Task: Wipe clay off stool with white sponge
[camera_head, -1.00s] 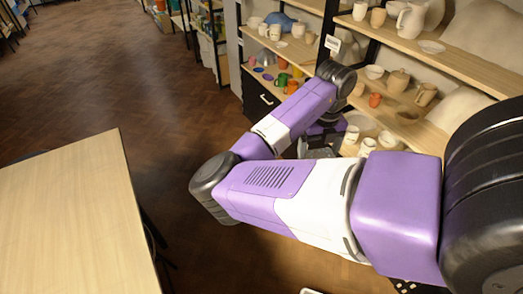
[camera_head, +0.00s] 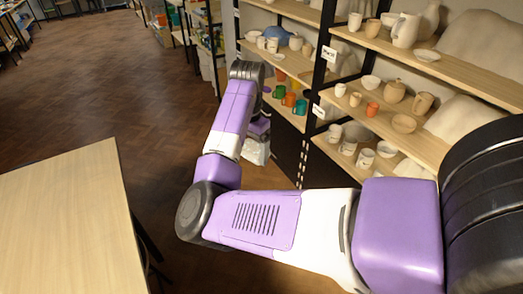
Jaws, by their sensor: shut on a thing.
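My gripper (camera_head: 257,151) is at the end of my purple and white arm, small and partly hidden by the wrist. It hangs low over the floor in front of the dark lower part of the shelving. A pale, whitish block shape shows at its end. It fits the white sponge held in the shut jaws, but the fingers are too small to make out clearly. I cannot make out a stool or any clay smear on one in this view.
A light wooden table (camera_head: 62,225) fills the lower left. Shelves (camera_head: 455,75) of pots, cups and jugs stand at the right, close to my arm. Coloured mugs (camera_head: 289,99) sit on a shelf behind the gripper. The brown wooden floor (camera_head: 110,85) is open at the upper left.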

